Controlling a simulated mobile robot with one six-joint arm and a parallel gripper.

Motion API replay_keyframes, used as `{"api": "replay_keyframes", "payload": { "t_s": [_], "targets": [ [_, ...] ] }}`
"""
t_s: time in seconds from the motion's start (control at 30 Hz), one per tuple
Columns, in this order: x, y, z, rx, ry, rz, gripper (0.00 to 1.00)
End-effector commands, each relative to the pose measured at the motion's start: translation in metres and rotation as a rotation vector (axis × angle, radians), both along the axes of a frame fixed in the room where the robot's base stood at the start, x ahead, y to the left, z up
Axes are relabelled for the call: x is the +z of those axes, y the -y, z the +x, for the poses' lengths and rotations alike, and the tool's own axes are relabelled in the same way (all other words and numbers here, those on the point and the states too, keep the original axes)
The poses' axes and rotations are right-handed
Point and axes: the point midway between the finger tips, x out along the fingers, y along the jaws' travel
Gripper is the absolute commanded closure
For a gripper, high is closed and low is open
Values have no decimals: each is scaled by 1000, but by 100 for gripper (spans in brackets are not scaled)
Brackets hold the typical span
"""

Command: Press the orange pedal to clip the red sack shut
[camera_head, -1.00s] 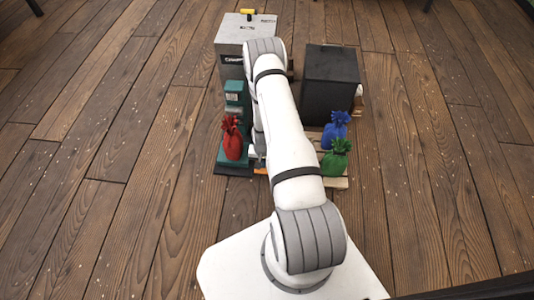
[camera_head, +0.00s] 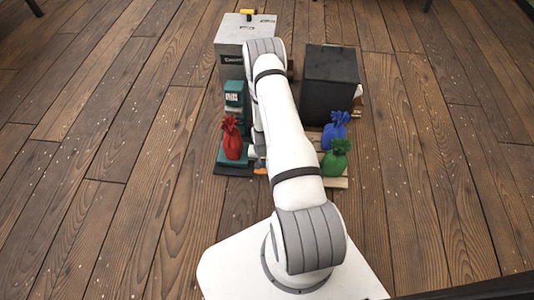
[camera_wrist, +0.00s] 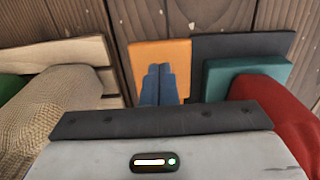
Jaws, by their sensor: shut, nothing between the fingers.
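The red sack (camera_head: 232,144) stands upright on the teal base of the teal clipping machine (camera_head: 234,96), its gathered neck up. In the wrist view the red sack (camera_wrist: 288,112) is at the right edge, partly hidden by my gripper body. The orange pedal (camera_wrist: 145,55) lies on the floor side, left of the dark mat and teal base. In the head view a bit of the pedal (camera_head: 260,171) shows beside my arm. My gripper (camera_wrist: 160,70) is shut and empty, its blue-grey fingertips over the pedal. I cannot tell whether they touch it.
A tan burlap sack (camera_wrist: 62,105) is left of my gripper. A black box (camera_head: 330,80) and grey box (camera_head: 231,58) stand behind. Floor around is open.

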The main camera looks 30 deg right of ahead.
Motion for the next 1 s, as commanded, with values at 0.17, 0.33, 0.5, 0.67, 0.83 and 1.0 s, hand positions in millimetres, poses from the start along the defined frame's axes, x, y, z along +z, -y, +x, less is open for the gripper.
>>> {"api": "replay_keyframes", "payload": {
  "t_s": [0.17, 0.33, 0.5, 0.67, 0.83, 1.0],
  "targets": [
    [0, 0, 0, 0, 0, 0, 100],
    [0, 0, 0, 0, 0, 0, 100],
    [-3, 0, 0, 0, 0, 0, 100],
    [-11, 0, 0, 0, 0, 0, 100],
    [-20, 0, 0, 0, 0, 0, 100],
    [-28, 0, 0, 0, 0, 0, 100]
  ]
}}
